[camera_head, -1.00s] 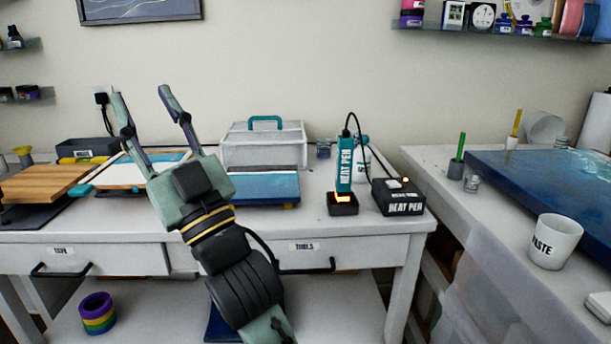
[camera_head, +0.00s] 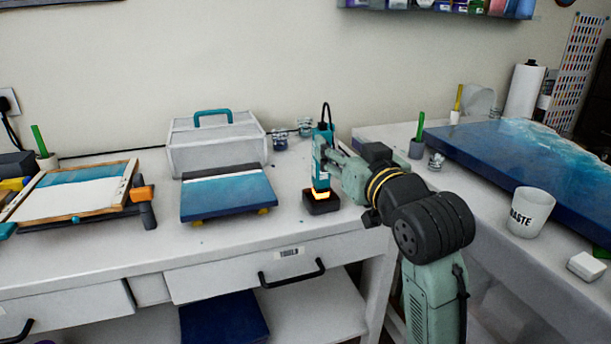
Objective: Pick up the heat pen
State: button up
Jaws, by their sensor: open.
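The heat pen (camera_head: 319,168) is a teal upright tool standing in its small black holder (camera_head: 321,203), with an orange glow at its lower end. A black cable rises from its top. My gripper (camera_head: 324,158) is open at the pen, reaching in from the right at about mid-height of the body. One finger shows beside the pen; the other is hard to make out. I cannot tell whether the fingers touch it.
A blue-and-white panel (camera_head: 228,192) lies left of the holder, with a white case (camera_head: 217,145) behind it. A framed panel (camera_head: 75,190) lies further left. On the right table stand a waste cup (camera_head: 530,212) and a large blue slab (camera_head: 500,160).

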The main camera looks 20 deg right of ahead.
aim_at(324, 129)
jog(key=w+p, duration=0.1)
jog(key=w, duration=0.3)
jog(key=shift+w, duration=0.25)
jog(key=w+p, duration=0.1)
jog(key=w, duration=0.1)
jog(key=w+p, duration=0.1)
jog(key=w, duration=0.1)
jog(key=shift+w+a+r, duration=0.1)
jog(key=shift+r, duration=0.3)
jog(key=shift+w+f, duration=0.1)
jog(key=shift+w, duration=0.5)
jog(key=shift+c, duration=0.5)
grip_shut()
